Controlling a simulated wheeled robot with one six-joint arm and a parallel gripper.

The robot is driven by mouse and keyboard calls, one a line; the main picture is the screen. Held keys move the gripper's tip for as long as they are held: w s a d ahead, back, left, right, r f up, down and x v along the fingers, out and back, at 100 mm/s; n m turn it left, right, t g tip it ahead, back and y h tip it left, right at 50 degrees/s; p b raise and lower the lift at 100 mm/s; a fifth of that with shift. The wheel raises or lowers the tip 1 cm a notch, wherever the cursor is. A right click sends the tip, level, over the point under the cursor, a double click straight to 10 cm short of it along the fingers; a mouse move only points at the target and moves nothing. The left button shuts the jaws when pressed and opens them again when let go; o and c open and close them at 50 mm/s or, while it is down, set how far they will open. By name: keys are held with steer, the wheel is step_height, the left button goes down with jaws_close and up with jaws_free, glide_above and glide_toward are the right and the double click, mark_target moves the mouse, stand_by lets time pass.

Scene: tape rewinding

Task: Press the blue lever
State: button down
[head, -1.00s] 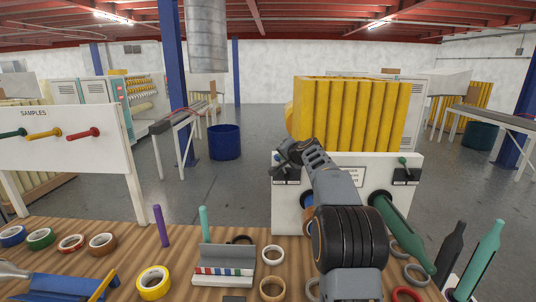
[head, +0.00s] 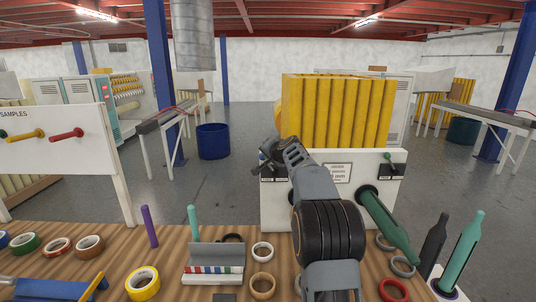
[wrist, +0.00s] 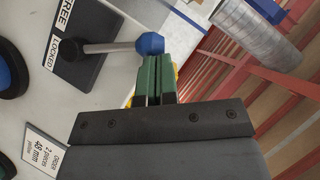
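The blue lever shows in the wrist view as a blue knob (wrist: 150,43) on a metal rod (wrist: 110,47). The rod comes out of a black base with FREE and LOCKED labels. My gripper's green fingers (wrist: 158,66) are together with nothing between them. Their tips are right at the knob's edge; I cannot tell whether they touch it. In the head view my gripper (head: 268,159) is at the upper left of the white machine panel (head: 330,200), and largely covers the lever there.
A green-teal bottle-shaped roller (head: 388,225) sticks out of the panel's right side, below a green-knobbed lever (head: 388,158).

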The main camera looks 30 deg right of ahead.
steer(key=d+r+b+v, duration=0.2)
steer(key=v, duration=1)
steer(key=shift+r, duration=0.15)
stand_by(0.3)
